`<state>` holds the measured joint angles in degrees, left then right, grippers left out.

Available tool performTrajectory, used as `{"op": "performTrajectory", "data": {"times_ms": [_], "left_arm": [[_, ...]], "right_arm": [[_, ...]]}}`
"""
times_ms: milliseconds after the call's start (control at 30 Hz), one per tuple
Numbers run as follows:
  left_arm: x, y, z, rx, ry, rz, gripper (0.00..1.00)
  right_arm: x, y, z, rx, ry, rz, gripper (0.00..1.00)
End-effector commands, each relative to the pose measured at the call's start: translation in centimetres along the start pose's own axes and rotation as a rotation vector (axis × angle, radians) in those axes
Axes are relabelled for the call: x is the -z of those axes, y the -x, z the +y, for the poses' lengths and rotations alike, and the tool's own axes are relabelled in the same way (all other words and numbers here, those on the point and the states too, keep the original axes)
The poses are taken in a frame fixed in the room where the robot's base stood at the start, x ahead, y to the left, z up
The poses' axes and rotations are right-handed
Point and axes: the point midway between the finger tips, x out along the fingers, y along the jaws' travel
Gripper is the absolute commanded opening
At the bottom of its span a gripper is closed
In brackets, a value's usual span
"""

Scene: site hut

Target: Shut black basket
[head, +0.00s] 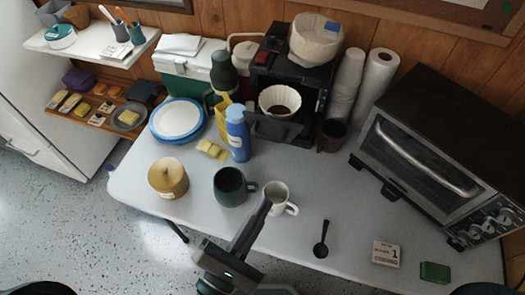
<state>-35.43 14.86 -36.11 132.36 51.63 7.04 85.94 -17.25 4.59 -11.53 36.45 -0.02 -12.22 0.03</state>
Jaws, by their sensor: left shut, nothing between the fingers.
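The black coffee maker (268,65) stands at the back of the table. Its black basket (272,130) sticks out from the front of the machine, open. A white paper filter (280,100) with dark grounds sits in the basket. My left gripper (264,208) reaches up from the bottom of the head view, shut and empty. Its tip overlaps the white mug (281,196) in the picture; I cannot tell whether it touches. The tip is apart from the basket, on the near side of it. My right gripper is not in view.
A blue bottle (238,135) stands left of the basket and a dark brown cup (331,135) right of it. A dark green mug (231,187) stands near my gripper. A toaster oven (440,130) fills the right side. The table between basket and white mug is clear.

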Motion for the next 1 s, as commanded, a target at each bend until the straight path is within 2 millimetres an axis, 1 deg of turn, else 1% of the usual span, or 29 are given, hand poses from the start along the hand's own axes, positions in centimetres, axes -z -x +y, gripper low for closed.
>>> {"op": "performTrajectory", "data": {"times_ms": [33,100,200,300,433,767,867,1000], "left_arm": [[0.0,0.4,0.5,-0.047,0.113,0.008,0.0],[0.2,0.8,1.2,-0.11,0.254,0.018,0.0],[0.7,1.5,2.0,-0.179,0.403,0.031,0.0],[1.0,1.9,2.4,-0.219,0.485,0.039,0.0],[1.2,2.1,2.6,-0.235,0.518,0.042,0.0],[1.1,1.9,2.6,-0.234,0.513,0.041,0.0],[1.1,1.6,2.7,-0.234,0.513,0.04,0.0],[1.1,0.5,3.0,-0.235,0.513,0.04,0.0]], "right_arm": [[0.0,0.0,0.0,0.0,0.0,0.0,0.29],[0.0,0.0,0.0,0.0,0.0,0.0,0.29],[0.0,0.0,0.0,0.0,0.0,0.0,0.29],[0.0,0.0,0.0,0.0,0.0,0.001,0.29],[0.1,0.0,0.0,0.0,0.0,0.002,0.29],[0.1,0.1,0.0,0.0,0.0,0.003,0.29],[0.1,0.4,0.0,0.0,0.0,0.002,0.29],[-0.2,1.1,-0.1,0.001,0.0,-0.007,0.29]]}}
